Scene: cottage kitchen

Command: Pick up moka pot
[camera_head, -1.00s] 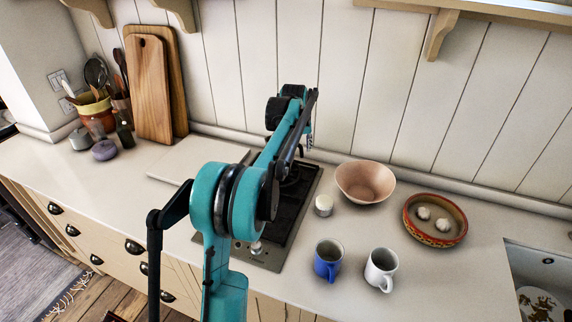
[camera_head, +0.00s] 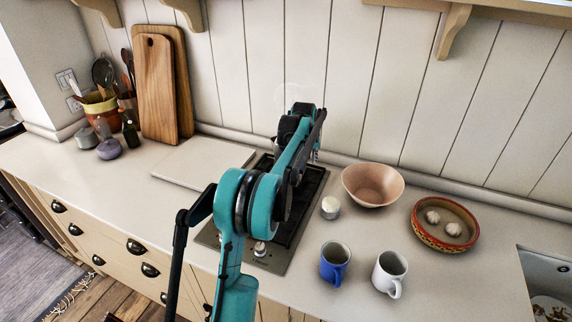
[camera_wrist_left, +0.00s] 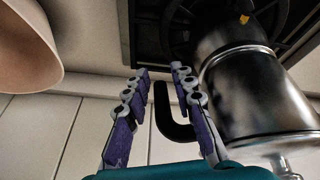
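The moka pot (camera_wrist_left: 250,90) is a shiny metal pot with a black handle (camera_wrist_left: 172,118). It fills the right of the left wrist view and appears upside down there, over the dark hob. My left gripper (camera_wrist_left: 160,72) is open, with its two purple-and-grey fingers on either side of the handle. I cannot tell whether either finger touches it. In the head view my teal left arm reaches over the hob and hides the pot and most of the gripper. My right gripper is in neither view.
A blue mug (camera_head: 334,264), a white mug (camera_head: 389,272) and a red-rimmed dish (camera_head: 430,240) are farther right. A pale board (camera_head: 195,163) lies left of the hob.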

